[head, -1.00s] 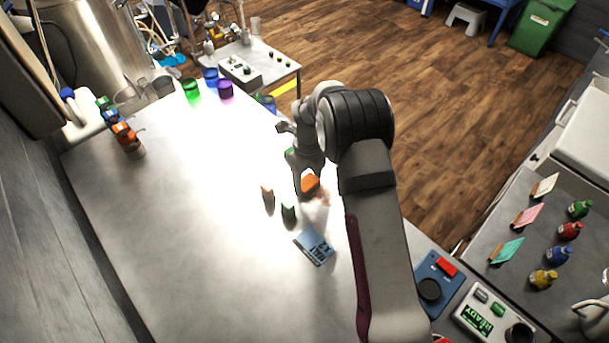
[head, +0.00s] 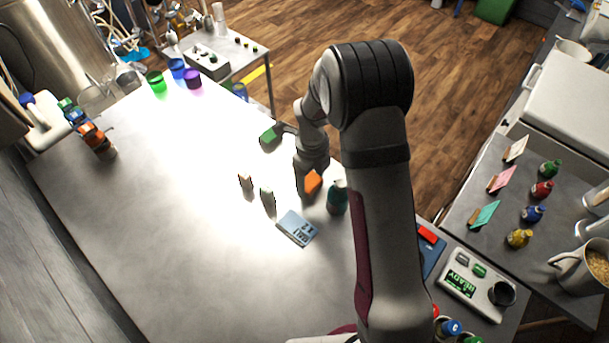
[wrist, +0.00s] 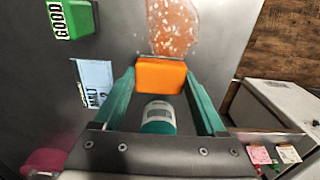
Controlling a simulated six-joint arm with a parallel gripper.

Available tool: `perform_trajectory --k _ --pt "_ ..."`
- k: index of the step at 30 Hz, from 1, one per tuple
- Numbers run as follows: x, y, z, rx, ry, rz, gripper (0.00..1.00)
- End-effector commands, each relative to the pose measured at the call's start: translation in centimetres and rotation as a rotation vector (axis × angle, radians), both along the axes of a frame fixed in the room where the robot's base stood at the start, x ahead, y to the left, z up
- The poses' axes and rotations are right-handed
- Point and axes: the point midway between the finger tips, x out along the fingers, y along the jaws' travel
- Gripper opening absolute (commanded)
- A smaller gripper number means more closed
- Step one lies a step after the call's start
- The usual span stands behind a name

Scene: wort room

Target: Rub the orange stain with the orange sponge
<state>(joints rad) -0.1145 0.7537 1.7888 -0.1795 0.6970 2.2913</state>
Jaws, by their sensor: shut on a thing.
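My gripper (head: 310,172) is shut on the orange sponge (head: 312,182), low over the steel table. In the wrist view, the sponge (wrist: 161,75) sits between the teal fingertips of my gripper (wrist: 161,80). The speckled orange stain (wrist: 172,26) lies just beyond the sponge's far edge there. I cannot tell whether the sponge touches the stain or the table. In the head view the stain is not clearly visible around my gripper.
A teal bottle (head: 337,198) stands close right of the sponge. A green block (head: 270,135) lies behind my gripper.

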Motion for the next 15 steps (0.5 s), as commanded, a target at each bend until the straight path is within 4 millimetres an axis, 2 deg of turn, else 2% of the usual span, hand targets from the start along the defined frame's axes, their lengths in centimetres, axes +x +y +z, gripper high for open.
perform_trajectory --k 1,15 --pt "0.1 0.0 1.1 0.0 -0.006 0.001 0.29" --pt "0.1 0.0 5.2 0.0 -0.003 0.001 0.29"
